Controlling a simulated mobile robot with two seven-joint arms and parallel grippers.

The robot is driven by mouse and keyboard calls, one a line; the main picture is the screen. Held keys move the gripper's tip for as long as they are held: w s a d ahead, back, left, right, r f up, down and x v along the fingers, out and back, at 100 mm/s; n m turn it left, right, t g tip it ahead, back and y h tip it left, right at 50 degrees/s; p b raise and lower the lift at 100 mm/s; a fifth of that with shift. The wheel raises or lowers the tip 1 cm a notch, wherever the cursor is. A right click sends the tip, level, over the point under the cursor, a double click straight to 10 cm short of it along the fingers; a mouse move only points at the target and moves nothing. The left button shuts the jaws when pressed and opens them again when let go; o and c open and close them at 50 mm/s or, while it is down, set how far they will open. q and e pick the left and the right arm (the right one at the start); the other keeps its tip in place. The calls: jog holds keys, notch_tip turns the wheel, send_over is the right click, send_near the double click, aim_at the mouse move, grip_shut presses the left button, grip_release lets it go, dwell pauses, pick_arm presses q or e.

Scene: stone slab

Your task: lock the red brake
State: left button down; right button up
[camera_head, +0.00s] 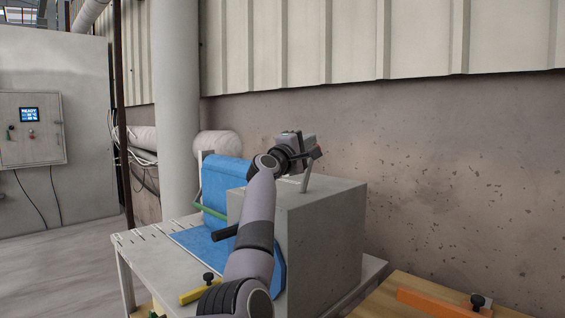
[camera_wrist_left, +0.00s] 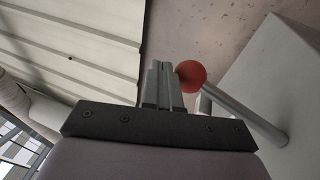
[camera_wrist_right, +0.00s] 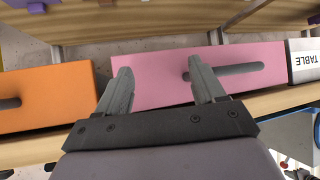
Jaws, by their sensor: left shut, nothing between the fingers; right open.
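The brake lever is a grey rod (camera_head: 306,180) standing on top of a grey box (camera_head: 315,235) in the head view. Its red ball knob (camera_wrist_left: 191,75) shows in the left wrist view, at the end of the slanting rod (camera_wrist_left: 242,115). In the head view the knob is hidden behind my left gripper (camera_head: 314,154). The left gripper is shut and empty, with its fingers right beside the knob. I cannot tell whether they touch it. My right gripper (camera_wrist_right: 160,82) is open over a pink block (camera_wrist_right: 150,78) with a grey handle.
The grey box stands on a stone table (camera_head: 150,250) with a blue guard (camera_head: 228,180) and a yellow clamp piece (camera_head: 205,292). A wall (camera_head: 450,180) rises close behind. An orange block (camera_wrist_right: 45,100) lies left of the pink one; a control cabinet (camera_head: 30,130) hangs far left.

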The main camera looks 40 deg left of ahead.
pick_arm(q)
jog(key=shift+w, duration=0.2)
pick_arm(e)
jog(key=shift+w, duration=0.2)
pick_arm(q)
jog(key=shift+r, duration=0.1)
pick_arm(e)
jog(key=shift+r, duration=0.15)
